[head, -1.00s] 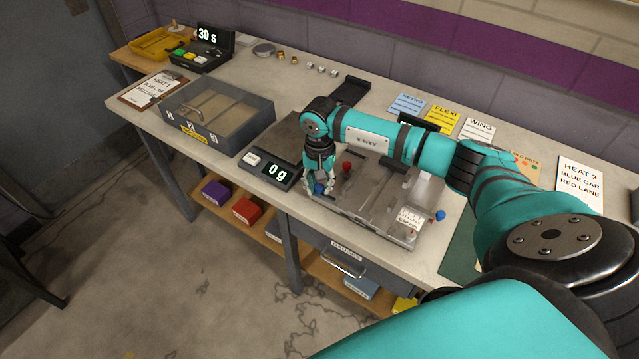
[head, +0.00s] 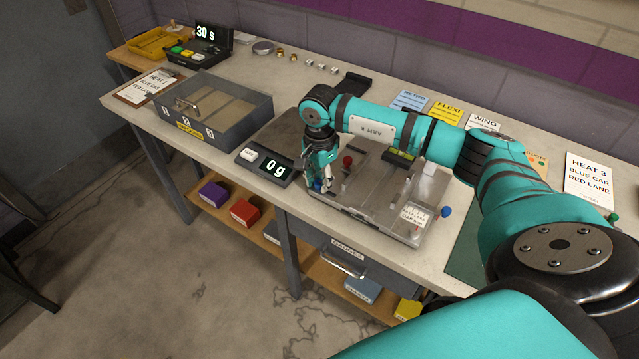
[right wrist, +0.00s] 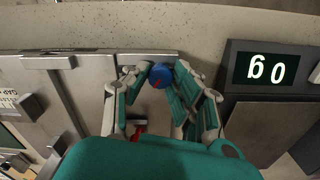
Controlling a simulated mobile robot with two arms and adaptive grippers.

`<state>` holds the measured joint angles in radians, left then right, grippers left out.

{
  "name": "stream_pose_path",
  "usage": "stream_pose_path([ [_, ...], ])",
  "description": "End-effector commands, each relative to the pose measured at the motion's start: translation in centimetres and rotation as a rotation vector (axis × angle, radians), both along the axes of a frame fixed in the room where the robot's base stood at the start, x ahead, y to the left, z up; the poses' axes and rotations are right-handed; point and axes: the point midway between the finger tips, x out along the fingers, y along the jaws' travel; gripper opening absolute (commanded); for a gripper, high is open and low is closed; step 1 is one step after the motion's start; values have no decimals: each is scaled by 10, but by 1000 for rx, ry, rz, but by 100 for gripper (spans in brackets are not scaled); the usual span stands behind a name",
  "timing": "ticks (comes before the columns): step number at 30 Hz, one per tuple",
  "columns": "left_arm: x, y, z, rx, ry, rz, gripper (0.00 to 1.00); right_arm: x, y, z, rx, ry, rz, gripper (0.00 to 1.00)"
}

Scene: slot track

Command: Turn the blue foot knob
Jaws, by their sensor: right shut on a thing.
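A metal test fixture (head: 385,215) lies on the bench. At its front left corner is a blue knob (head: 317,186), partly hidden by my right gripper (head: 323,184). In the right wrist view the same blue knob (right wrist: 160,76), with a small red mark on its face, sits between the two fingers of my right gripper (right wrist: 163,80). The gripper is shut on it. A second blue knob (head: 446,211) stands at the fixture's right end. A red knob (head: 348,161) stands behind my gripper. My left gripper is not in view.
A scale display (head: 266,165) reading 0 g stands just left of the fixture. A grey compartment box (head: 245,118) is farther left. Cards (head: 447,112) stand behind the fixture, and a Heat 3 sign (head: 588,182) is at the right.

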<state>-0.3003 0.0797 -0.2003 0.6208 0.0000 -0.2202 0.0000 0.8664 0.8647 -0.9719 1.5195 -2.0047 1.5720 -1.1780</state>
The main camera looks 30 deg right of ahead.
Motion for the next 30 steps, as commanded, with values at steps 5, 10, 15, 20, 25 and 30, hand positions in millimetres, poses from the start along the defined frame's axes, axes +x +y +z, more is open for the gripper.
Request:
stream_pose_path([
  [5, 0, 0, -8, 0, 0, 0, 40, 0, -1, 0, -1, -2, -103, 0],
  [10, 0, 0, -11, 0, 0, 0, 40, 0, -1, 0, -1, -3, -168, 0],
  [15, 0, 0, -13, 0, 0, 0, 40, 0, -1, 1, -1, -3, -200, 0],
  [20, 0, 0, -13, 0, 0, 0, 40, 1, -1, 1, -2, -3, -208, 0],
  [25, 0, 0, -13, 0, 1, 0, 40, 1, -1, 1, -2, -3, -208, 0],
  [30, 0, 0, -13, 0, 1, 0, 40, 1, -1, 1, -1, -3, -207, 33],
])
